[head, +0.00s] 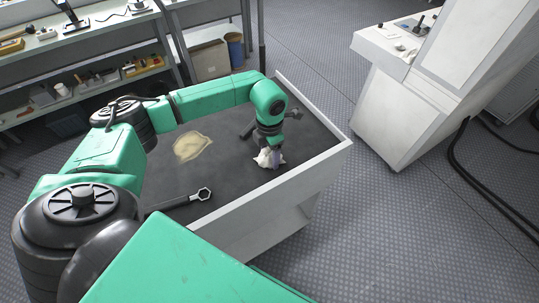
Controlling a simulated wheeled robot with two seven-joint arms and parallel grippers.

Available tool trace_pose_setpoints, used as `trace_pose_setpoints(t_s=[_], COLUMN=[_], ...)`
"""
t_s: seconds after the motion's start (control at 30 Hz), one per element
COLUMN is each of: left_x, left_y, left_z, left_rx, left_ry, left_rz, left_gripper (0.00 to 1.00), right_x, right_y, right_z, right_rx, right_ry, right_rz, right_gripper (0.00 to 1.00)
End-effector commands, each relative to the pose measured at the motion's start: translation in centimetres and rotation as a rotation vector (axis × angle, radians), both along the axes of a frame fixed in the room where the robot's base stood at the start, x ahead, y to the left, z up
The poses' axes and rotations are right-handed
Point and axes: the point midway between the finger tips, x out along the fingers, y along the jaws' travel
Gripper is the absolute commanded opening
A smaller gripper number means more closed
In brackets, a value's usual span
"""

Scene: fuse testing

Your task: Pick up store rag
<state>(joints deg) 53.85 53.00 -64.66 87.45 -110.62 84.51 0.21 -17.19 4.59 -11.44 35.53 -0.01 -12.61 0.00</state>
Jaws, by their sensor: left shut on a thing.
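A crumpled whitish rag (269,159) is at the right part of the dark-topped cart (235,187). My left gripper (268,150) points down at it and is shut on the rag, with its fingertips largely hidden by the cloth and the wrist. I cannot tell whether the rag still touches the cart top. My right gripper is not in view.
A beige patch (192,146) and a wrench (190,199) lie on the cart top. The cart has a raised light rim. A white machine (400,110) stands at the right, with black cables on the floor. Shelves (80,85) stand at the back left, near a bin (234,50).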

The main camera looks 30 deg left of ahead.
Motion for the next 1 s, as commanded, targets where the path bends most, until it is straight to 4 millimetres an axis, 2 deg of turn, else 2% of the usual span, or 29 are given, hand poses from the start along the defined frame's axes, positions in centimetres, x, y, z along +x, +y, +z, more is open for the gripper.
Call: trace_pose_setpoints(t_s=[0.13,0.27,0.5,0.67,0.8,1.0], left_x=[0.1,0.2,0.1,0.1,0.0,0.0], left_y=[0.0,0.0,0.0,0.0,0.0,0.0], left_z=[1.5,4.6,13.6,18.3,19.7,19.8], left_rx=[0.0,-0.001,-0.001,0.001,0.0,0.001], left_ry=[-0.004,-0.009,-0.008,-0.005,-0.002,-0.001], left_rz=[0.001,-0.001,-0.001,0.0,0.0,0.0], left_gripper=[0.17,0.17,0.17,0.17,0.17,0.17], right_x=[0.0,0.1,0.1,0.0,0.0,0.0], right_y=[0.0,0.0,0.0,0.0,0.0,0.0], right_z=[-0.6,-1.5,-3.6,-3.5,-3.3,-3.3], right_rx=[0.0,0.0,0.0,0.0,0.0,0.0], right_ry=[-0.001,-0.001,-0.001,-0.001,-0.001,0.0], right_rz=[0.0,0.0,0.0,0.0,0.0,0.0], right_gripper=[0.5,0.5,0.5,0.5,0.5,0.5])
